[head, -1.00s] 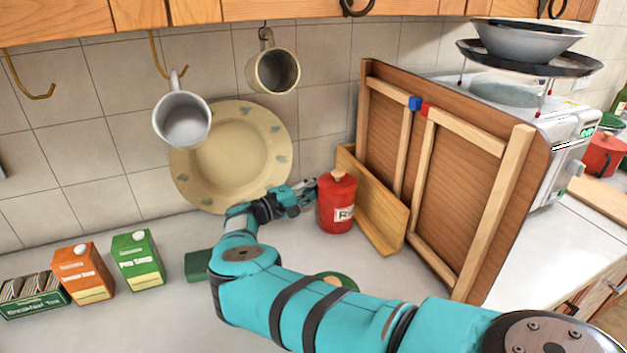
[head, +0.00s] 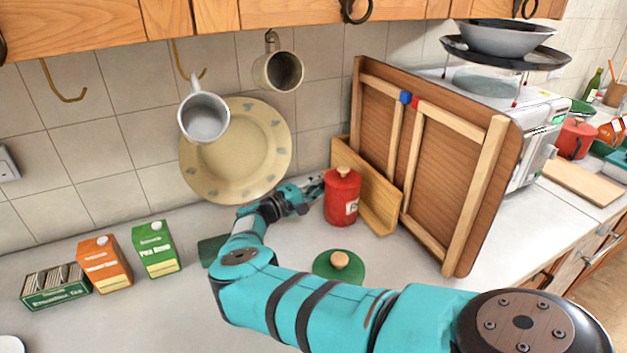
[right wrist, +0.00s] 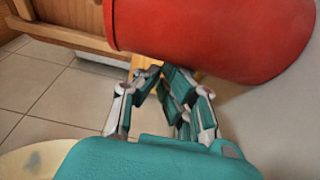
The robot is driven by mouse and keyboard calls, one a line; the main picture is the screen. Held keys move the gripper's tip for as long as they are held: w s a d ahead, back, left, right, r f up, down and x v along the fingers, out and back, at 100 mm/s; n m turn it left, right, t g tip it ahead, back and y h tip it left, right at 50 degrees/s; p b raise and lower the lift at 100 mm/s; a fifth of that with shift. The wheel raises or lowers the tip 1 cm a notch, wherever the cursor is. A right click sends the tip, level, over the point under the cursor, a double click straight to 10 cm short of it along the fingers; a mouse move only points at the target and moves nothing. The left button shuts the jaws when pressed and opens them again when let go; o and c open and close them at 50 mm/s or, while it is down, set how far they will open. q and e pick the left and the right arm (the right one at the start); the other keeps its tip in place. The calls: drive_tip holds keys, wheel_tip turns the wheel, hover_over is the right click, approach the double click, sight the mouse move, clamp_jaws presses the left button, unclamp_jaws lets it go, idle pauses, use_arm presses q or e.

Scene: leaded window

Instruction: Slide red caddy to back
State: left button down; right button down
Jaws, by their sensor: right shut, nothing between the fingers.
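The red caddy (head: 342,198) is a round red canister with a red lid, a wooden knob and a pale label. It stands upright on the counter, just in front of a wooden ledge. My right gripper (head: 317,185) is shut and empty at the caddy's left side, its tips close against it; I cannot tell whether they touch. In the right wrist view the shut fingers (right wrist: 155,73) lie just below the caddy's red wall (right wrist: 215,30). My left gripper is not in view.
A green lid (head: 336,266) with a wooden knob lies in front of the caddy. A propped wooden panel (head: 450,140) stands to the right, a yellow plate (head: 237,150) leans on the wall behind, and tea cartons (head: 104,264) stand at left. Mugs hang above.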

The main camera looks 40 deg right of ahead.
drive_tip(key=shift+d+f, duration=0.25)
drive_tip(key=shift+d, duration=0.15)
drive_tip(key=shift+w+a, duration=0.1)
drive_tip(key=shift+w, duration=0.05)
drive_tip(key=shift+a, duration=0.25)
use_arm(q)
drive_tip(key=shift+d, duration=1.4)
use_arm(e)
drive_tip(key=shift+w+a, duration=0.15)
drive_tip(key=shift+a, duration=3.3)
